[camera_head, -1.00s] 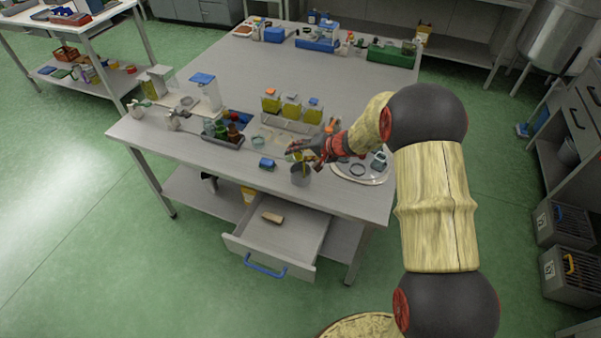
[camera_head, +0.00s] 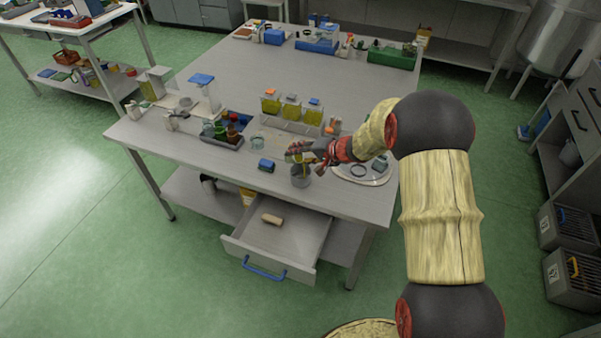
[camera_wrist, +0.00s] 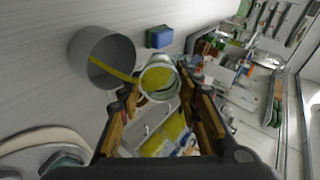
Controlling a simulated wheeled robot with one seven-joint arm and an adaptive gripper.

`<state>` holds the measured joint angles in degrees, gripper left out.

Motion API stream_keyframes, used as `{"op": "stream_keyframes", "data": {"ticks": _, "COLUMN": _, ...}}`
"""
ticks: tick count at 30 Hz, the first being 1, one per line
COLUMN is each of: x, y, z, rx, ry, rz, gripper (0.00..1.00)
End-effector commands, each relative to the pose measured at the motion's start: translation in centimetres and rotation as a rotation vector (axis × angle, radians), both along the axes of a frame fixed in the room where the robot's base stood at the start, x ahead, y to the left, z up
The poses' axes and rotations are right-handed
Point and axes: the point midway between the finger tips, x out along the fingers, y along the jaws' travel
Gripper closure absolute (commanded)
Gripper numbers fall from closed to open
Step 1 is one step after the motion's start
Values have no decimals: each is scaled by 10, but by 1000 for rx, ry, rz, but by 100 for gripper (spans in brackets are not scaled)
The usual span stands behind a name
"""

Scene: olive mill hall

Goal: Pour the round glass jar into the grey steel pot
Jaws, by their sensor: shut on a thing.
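The round glass jar (camera_wrist: 158,79) is held between my gripper's (camera_wrist: 158,90) fingers, with yellow liquid in it. It is tilted, its mouth toward the grey steel pot (camera_wrist: 103,48). A yellow streak, like poured liquid, runs from the jar's rim across into the pot in the wrist view. In the head view my gripper (camera_head: 308,154) holds the jar just above the pot (camera_head: 300,182), which stands upright near the table's front edge. My fingers partly hide the jar there. How much liquid is in the pot is hard to tell.
A small blue box (camera_head: 266,165) stands left of the pot. A round tray (camera_head: 365,181) with items lies to the right. Several yellow-filled bottles (camera_head: 291,106) stand in a rack behind, and a dark tray (camera_head: 213,139) of small vessels is at the left. An open drawer (camera_head: 297,240) juts out below.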

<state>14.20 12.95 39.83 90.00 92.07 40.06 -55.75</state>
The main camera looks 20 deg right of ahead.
Motion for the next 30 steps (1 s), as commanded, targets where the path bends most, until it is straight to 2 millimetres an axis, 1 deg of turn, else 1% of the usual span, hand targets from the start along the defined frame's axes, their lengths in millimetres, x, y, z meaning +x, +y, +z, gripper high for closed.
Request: {"op": "stream_keyframes", "data": {"ticks": 30, "x": -1, "y": -1, "z": -1, "rx": 44, "ry": -54, "rz": -1, "gripper": 93}}
